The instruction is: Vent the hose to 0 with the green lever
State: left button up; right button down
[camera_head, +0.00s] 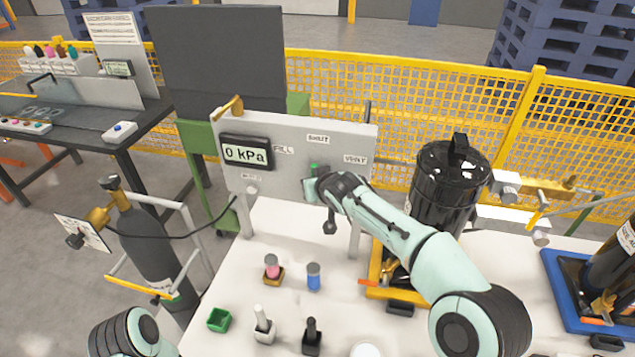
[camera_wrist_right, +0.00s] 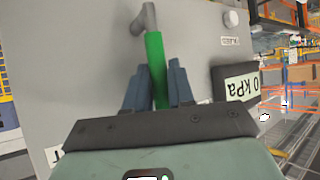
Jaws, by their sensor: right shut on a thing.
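The grey panel (camera_head: 235,178) stands at the back of the white table and carries the labels FILL, SHUT and VENT. Its gauge (camera_head: 246,153) reads 0 kPa; the gauge (camera_wrist_right: 241,86) shows upside down in the right wrist view. The green lever (camera_wrist_right: 155,65) runs between the fingers of my right gripper (camera_wrist_right: 158,88), which is shut on it. In the head view only a bit of green (camera_head: 314,167) shows beside the gripper (camera_head: 312,185). I cannot tell which label the lever points at. My left gripper is out of view.
A gas bottle (camera_head: 150,240) with a thin black hose stands left of the table. Small bottles, including a blue one (camera_head: 313,277), and a green box (camera_head: 219,320) stand on the table in front.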

dwell(0.4)
jog(key=c, duration=1.3)
grip_release()
jog(key=shift+w, duration=0.1)
jog(key=shift+c, duration=0.2)
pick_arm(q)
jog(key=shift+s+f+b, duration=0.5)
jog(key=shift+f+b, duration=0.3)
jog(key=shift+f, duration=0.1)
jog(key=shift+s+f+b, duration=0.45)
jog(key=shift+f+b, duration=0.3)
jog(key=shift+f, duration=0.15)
pick_arm(e)
jog(key=v, duration=1.3)
jog(key=shift+r, duration=0.1)
